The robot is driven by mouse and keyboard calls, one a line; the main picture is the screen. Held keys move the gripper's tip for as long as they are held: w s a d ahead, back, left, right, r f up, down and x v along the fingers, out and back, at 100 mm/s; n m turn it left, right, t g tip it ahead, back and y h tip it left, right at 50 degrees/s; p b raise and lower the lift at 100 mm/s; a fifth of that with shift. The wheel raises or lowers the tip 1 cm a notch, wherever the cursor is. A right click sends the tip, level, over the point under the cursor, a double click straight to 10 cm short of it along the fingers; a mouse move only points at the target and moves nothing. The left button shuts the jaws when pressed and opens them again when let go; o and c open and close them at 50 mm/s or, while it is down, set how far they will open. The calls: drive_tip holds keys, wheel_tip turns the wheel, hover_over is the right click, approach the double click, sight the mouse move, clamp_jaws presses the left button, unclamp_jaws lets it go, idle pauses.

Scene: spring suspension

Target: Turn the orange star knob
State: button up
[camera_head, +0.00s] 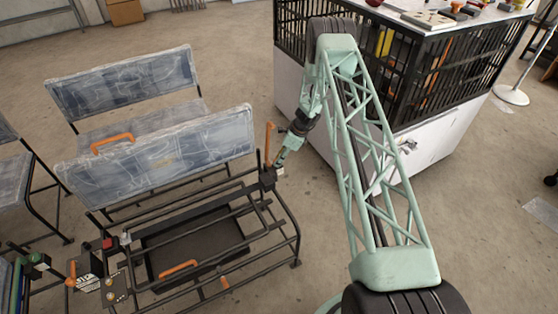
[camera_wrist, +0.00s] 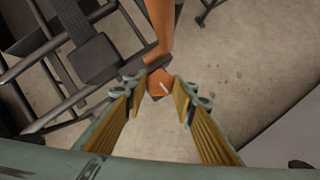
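My gripper (camera_wrist: 158,90) is open, its two yellow-padded fingers apart in the wrist view. A small faceted orange piece with a white mark (camera_wrist: 160,82) shows between the fingertips; it may be the star knob, but its shape is partly hidden. I cannot tell whether the fingers touch it. An orange bar (camera_wrist: 160,22) runs up from beside it. In the head view my gripper (camera_head: 279,165) is low at the right end of the black frame, next to an upright orange lever (camera_head: 268,142). The knob cannot be made out clearly there.
The black tubular frame (camera_head: 290,235) carries a padded seat back (camera_head: 165,148) with an orange handle. Another bench (camera_head: 125,85) stands behind. A white-and-black cage cabinet (camera_head: 430,140) stands close on the right of my gripper. Bare concrete floor lies between them.

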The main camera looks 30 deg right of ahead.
drive_tip(key=shift+c, duration=0.8)
drive_tip(key=shift+n, duration=0.4)
drive_tip(key=shift+w+d+f+n+g+y+b, duration=0.15)
drive_tip(key=shift+n+g+b, duration=0.15)
drive_tip(key=shift+n, duration=0.25)
drive_tip(key=shift+a+r+n+g+y+b, duration=0.1)
drive_tip(key=shift+n+g+y+b, duration=0.1)
drive_tip(key=shift+n+b, duration=0.3)
drive_tip(key=shift+n+g+b, duration=0.6)
drive_tip(key=shift+n+b, duration=0.2)
drive_tip(key=shift+n, duration=0.75)
drive_tip(key=shift+y, duration=0.25)
drive_tip(key=o, duration=0.8)
drive_tip(key=shift+o, duration=0.2)
